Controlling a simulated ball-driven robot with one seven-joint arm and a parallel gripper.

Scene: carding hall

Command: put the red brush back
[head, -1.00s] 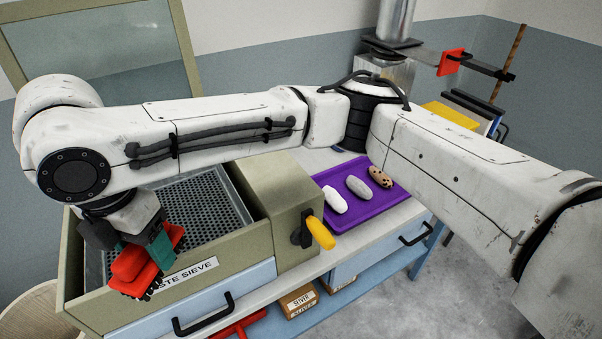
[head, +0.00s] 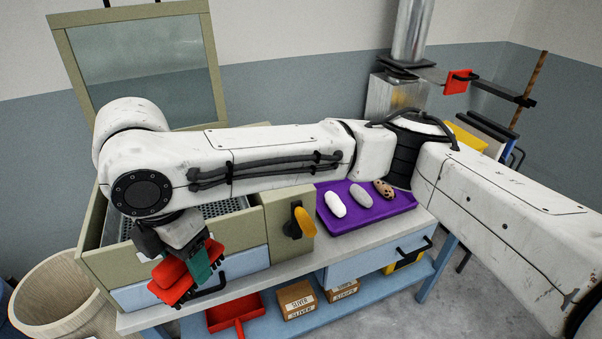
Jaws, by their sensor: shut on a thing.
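The red brush (head: 170,278) is in my gripper (head: 200,262), at the lower left of the head view. The gripper is shut on it, and one green jaw shows against its side. Dark bristles show along the brush's lower edge. The brush hangs in front of the waste sieve box (head: 110,262), overlapping its front in the picture. I cannot tell how far apart they are. A red dustpan (head: 236,314) lies on the blue lower shelf (head: 345,300) under the bench, to the right of and below the brush.
A purple tray (head: 395,208) with several rolls stands on the bench, right of the sieve's yellow handle (head: 305,222). Cartons labelled SLIVER (head: 297,301) sit on the lower shelf. A round wooden bin (head: 60,295) stands at left. A framed glass panel (head: 145,70) rises behind the sieve.

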